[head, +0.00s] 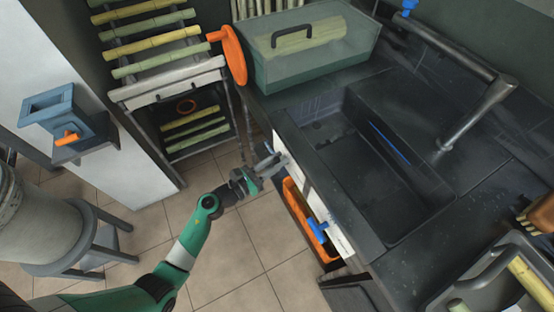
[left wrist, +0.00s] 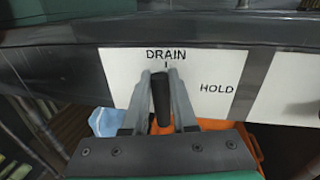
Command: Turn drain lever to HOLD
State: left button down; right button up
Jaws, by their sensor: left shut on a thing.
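The drain lever is a black handle (left wrist: 162,98) in the left wrist view. It points up at the DRAIN mark on the white label plate (left wrist: 218,70); HOLD is printed lower on the right of that plate. My left gripper (left wrist: 160,105) is shut on the lever, with one grey finger on each side of it. In the head view my left gripper (head: 270,162) is at the front face of the sink counter, near its left end. There the lever is hidden by the gripper. My right gripper is not in view.
An orange bin (head: 298,208) and a blue fitting (head: 318,231) are at the counter front, close to the gripper. The dark sink (head: 345,130) is behind the panel. A cane rack (head: 165,90) stands left. The tiled floor (head: 240,250) is clear.

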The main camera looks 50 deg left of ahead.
aim_at(284, 156)
pick_arm(q)
jog(key=n+p, duration=0.2)
jog(key=a+n+g+p, duration=0.1)
jog(key=n+p, duration=0.1)
jog(key=p, duration=0.1)
jog(key=shift+w+r, duration=0.15)
jog(key=n+p, duration=0.1)
jog(key=n, duration=0.1)
jog(key=n+p, duration=0.1)
jog(key=shift+a+f+g+h+p, duration=0.25)
jog(key=shift+f+g+h+p, duration=0.05)
jog(key=shift+g+h+p, duration=0.1)
jog(key=shift+w+a+f+n+h+p, duration=0.1)
jog(key=shift+n+h+p, duration=0.1)
jog(key=shift+n, duration=0.3)
jog(key=shift+a+f+n+h+p, duration=0.1)
jog(key=shift+n+p, duration=0.1)
jog(key=shift+n, duration=0.3)
jog(key=shift+a+f+n+p, duration=0.1)
jog(key=shift+f+n+p, duration=0.25)
jog(key=shift+n, duration=0.75)
jog(key=n, duration=0.2)
jog(key=f+n+g+h, duration=0.1)
jog(key=shift+n, duration=0.4)
jog(key=shift+h, duration=0.4)
jog(key=c, duration=1)
grip_release()
